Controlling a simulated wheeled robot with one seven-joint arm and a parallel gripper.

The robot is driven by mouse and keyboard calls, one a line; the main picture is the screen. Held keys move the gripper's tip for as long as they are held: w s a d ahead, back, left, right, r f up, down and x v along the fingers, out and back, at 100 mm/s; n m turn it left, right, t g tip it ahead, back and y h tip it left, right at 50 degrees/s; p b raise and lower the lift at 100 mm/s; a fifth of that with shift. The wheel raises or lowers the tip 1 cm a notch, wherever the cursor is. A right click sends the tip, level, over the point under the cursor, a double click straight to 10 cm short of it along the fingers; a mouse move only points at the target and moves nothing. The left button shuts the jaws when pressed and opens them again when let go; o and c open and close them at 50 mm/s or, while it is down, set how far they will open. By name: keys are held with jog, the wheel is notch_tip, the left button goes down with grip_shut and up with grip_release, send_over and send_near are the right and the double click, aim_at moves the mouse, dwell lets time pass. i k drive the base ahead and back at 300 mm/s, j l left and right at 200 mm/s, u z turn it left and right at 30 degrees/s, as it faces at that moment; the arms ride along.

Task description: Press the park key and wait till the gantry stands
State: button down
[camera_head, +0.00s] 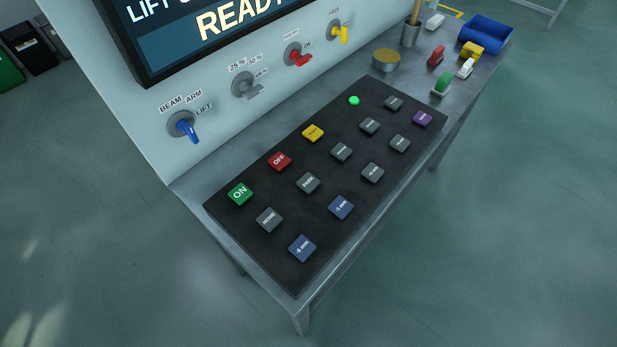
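A black key panel (325,235) lies on a grey bench below a pale upright panel. Its keys are a green ON key (240,194), a red OFF key (280,161), a yellow key (313,133), several grey keys, two blue keys and a purple key (422,118). The grey key (308,183) below the OFF key may be the park key, but its lettering is too small to be sure. A green lamp (353,100) glows on the panel. The partly cut-off screen (190,35) reads LIFT and READY. My gripper and the gantry are not in view.
A blue-handled switch (185,127), grey switch (247,88), red switch (297,57) and yellow switch (338,33) stick out above the bench. A brass-coloured round tin (386,60), a cup (411,33), small toy-like items and a blue bin (486,35) stand at the far end.

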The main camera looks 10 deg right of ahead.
aim_at(307, 183)
jog(key=j+u, duration=0.2)
jog(key=u, duration=0.15)
jog(key=j+u, duration=0.25)
jog(key=u, duration=0.15)
jog(key=j+u, duration=0.2)
jog(key=u, duration=0.15)
